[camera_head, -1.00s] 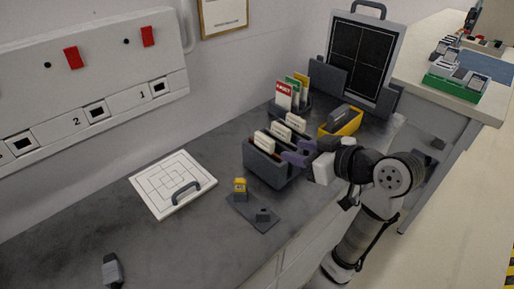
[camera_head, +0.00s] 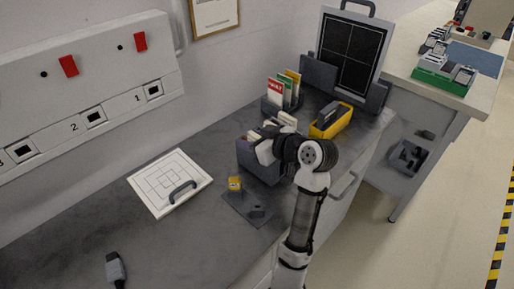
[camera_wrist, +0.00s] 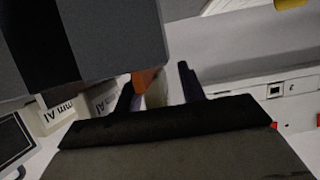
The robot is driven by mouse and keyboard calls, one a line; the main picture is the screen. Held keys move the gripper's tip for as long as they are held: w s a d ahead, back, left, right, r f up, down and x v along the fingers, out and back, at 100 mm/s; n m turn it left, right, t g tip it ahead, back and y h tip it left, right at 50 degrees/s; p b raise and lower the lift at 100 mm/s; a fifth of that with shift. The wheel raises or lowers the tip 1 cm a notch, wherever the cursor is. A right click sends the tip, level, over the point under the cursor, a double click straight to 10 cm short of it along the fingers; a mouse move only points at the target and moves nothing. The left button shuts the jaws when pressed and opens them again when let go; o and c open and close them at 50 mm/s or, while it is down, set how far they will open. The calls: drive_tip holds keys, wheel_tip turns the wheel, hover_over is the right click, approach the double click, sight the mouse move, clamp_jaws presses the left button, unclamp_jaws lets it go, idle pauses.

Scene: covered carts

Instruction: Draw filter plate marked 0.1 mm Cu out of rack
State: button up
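The dark grey rack (camera_head: 256,168) stands on the bench in the head view, with pale filter plates (camera_head: 287,119) upright in it. My gripper (camera_wrist: 158,92) is at the rack; its fingers are hidden in the head view behind my wrist and the rack. In the wrist view the two dark fingers stand apart. Between them show an orange piece (camera_wrist: 143,78) and a cream strip, with a gap to the right finger. Plates lettered "mm Al" (camera_wrist: 53,114) show to the left of the fingers. No "0.1 mm Cu" mark is readable.
A yellow bin (camera_head: 331,121) stands right of the rack, and a holder with coloured cards (camera_head: 283,91) behind it. A white gridded board (camera_head: 155,182) lies left; bench between is clear.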

drive_tip(key=shift+c, duration=0.4)
clamp_jaws()
drive_tip(key=shift+w+r, duration=0.1)
